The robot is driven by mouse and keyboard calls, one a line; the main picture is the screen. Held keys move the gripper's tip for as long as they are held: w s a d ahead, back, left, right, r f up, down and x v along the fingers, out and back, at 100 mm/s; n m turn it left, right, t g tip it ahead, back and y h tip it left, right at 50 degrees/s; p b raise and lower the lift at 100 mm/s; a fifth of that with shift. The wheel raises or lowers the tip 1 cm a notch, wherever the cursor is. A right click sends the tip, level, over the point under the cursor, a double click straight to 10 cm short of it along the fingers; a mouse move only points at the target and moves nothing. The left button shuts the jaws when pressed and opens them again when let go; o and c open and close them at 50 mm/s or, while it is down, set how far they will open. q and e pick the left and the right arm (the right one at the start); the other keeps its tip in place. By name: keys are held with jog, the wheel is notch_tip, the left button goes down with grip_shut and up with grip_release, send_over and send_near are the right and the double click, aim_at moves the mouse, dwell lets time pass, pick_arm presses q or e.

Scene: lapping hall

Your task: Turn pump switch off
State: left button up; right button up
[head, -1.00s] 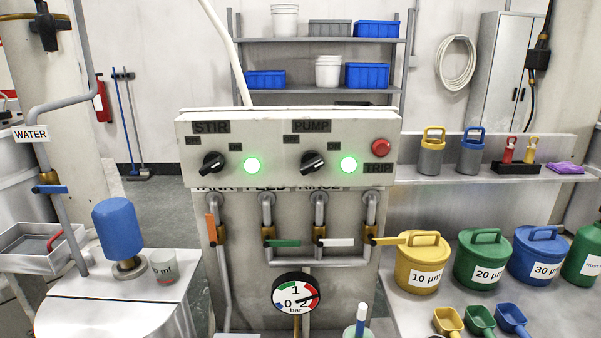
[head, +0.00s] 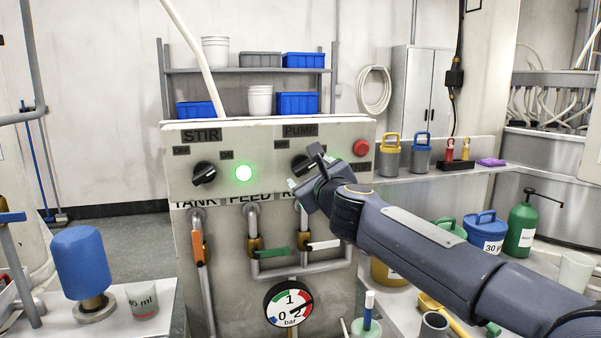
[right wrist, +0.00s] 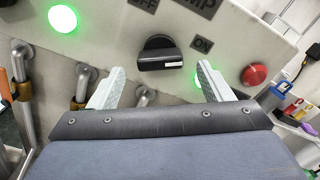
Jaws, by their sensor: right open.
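The pump switch (head: 301,163) is a black rotary knob under the PUMP label (head: 300,131) on the grey control panel (head: 270,187). In the right wrist view the knob (right wrist: 160,52) lies just beyond and between my open fingertips, apart from them. My right gripper (head: 305,172) is in front of the panel at the knob and hides part of it. It also shows in the right wrist view (right wrist: 152,80), open and empty. The pump's green lamp (right wrist: 196,82) is lit and partly hidden behind the right fingertip. My left gripper is not in view.
The stir knob (head: 204,173) and its lit green lamp (head: 244,173) are to the left. The red TRIP button (head: 361,148) is close on the right. Valves with an orange handle (head: 199,250), a green handle (head: 272,252) and a white handle (head: 323,245) sit below.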

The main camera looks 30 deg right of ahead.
aim_at(306, 169)
jog(key=shift+x, duration=1.75)
jog(key=shift+c, duration=0.2)
jog(key=c, duration=0.9)
